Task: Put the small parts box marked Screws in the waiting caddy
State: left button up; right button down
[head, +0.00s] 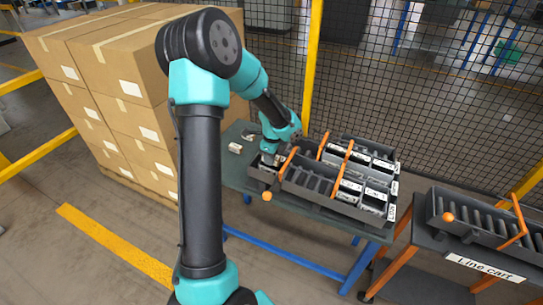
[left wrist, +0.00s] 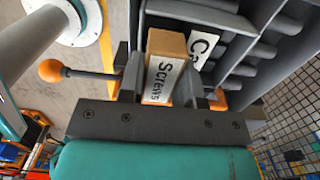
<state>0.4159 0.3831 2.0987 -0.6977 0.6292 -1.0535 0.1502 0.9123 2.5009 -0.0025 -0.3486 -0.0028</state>
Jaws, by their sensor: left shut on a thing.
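The small parts box marked Screws (left wrist: 163,66) is tan with a white label on the side. It shows in the left wrist view between the two fingers of my left gripper (left wrist: 161,88), which is shut on it. In the head view my left gripper (head: 269,157) is at the left end of the roller lanes on the table, and the box cannot be made out there. Beside the box in the wrist view is a white label starting "Ca" (left wrist: 204,47), partly hidden, next to a grey compartmented holder (left wrist: 250,50). I cannot tell which holder is the waiting caddy. My right gripper is not in view.
Dark roller lanes (head: 311,184) with orange bars and several grey labelled bins (head: 349,190) cover the table. An orange knob (head: 267,196) sticks out at the front. The line cart (head: 485,266) stands at the right with another roller lane (head: 480,222). Stacked cartons (head: 120,90) stand left; mesh fencing is behind.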

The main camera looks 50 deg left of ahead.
pick_arm(q)
jog(key=o, duration=1)
jog(key=r, duration=1.1)
jog(key=d+r, duration=0.1)
jog(key=r, duration=0.5)
jog(key=shift+w+d+r, duration=0.1)
jog(key=shift+w+r, duration=0.1)
jog(key=shift+w, duration=0.05)
notch_tip(320, 180, up, 8)
dwell(0.5)
